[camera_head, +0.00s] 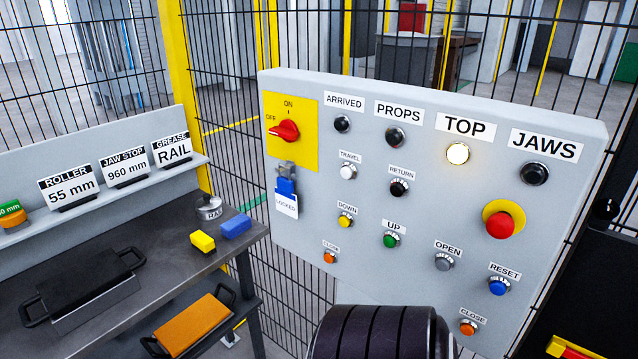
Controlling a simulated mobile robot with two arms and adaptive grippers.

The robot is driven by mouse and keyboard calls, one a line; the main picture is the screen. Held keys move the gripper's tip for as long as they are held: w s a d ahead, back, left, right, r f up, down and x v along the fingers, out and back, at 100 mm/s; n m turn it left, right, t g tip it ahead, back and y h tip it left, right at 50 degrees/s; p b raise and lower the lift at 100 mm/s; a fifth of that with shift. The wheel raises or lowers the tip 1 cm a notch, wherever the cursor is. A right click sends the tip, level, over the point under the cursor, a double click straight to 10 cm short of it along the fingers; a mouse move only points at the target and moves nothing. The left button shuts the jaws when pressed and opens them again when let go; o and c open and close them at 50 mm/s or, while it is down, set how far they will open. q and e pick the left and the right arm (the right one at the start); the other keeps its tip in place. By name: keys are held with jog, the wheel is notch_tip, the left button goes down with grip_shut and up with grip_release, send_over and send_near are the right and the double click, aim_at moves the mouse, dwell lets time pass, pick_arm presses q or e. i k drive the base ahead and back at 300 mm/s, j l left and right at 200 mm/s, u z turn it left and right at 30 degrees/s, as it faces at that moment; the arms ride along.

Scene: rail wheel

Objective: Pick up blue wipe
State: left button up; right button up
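A small blue block-shaped item (236,226), which looks like the blue wipe, lies on the dark workbench (150,268) near its right end. It sits just right of a yellow block (202,241) and near a round grey tin (209,208) with a partly readable label. Nothing touches it from above. Neither of my grippers shows in this view. A dark ribbed rounded part at the bottom centre seems to be part of my own arm; no fingers show on it.
A grey control panel (400,240) with labelled buttons stands right of the bench; its TOP lamp (457,153) is lit. A black handled tray (92,285) lies on the bench and an orange handled one (195,325) lies lower. Mesh fencing (225,100) stands behind.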

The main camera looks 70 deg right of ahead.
aim_at(233, 229)
jog(key=z, duration=1.75)
jog(key=i+j, duration=0.25)
jog(key=z, duration=0.05)
